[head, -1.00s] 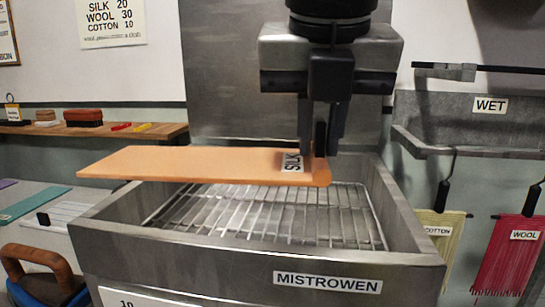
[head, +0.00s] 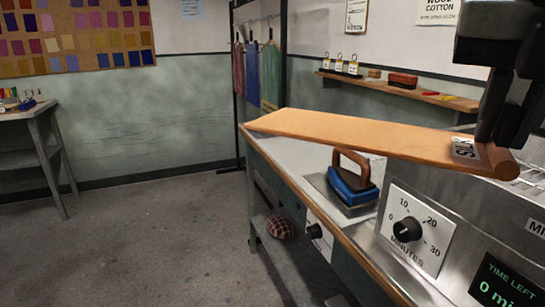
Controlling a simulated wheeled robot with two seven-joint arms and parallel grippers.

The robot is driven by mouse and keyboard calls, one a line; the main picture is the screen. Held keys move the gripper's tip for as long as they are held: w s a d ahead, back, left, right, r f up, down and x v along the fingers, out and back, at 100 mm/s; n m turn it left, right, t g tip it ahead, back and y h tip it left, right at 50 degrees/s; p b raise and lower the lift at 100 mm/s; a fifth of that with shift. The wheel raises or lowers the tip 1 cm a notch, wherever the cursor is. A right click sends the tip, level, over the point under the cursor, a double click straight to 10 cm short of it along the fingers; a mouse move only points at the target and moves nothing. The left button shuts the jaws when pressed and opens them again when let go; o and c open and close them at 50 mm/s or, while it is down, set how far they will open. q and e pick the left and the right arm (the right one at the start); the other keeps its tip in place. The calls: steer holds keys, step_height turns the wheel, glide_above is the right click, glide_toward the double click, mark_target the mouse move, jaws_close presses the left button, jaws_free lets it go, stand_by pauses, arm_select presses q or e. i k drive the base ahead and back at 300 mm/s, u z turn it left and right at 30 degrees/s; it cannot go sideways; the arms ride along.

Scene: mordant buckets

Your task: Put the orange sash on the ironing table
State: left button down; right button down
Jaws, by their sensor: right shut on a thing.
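My right gripper (head: 503,138) is at the right edge of the head view, shut on the right end of the orange sash (head: 350,132). My left gripper is not in view.
A blue iron with a wooden handle (head: 352,178) stands on the table below the sash. A steel unit with a minutes dial (head: 407,230) is at the right. A wall shelf (head: 400,90) holds small items. Coloured cloths (head: 252,75) hang behind. The floor at left is clear.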

mark_target(300, 149)
steer(key=u, duration=0.8)
steer(key=i, duration=2.45)
steer(key=z, duration=1.15)
steer(key=i, duration=0.35)
steer(key=z, duration=0.4)
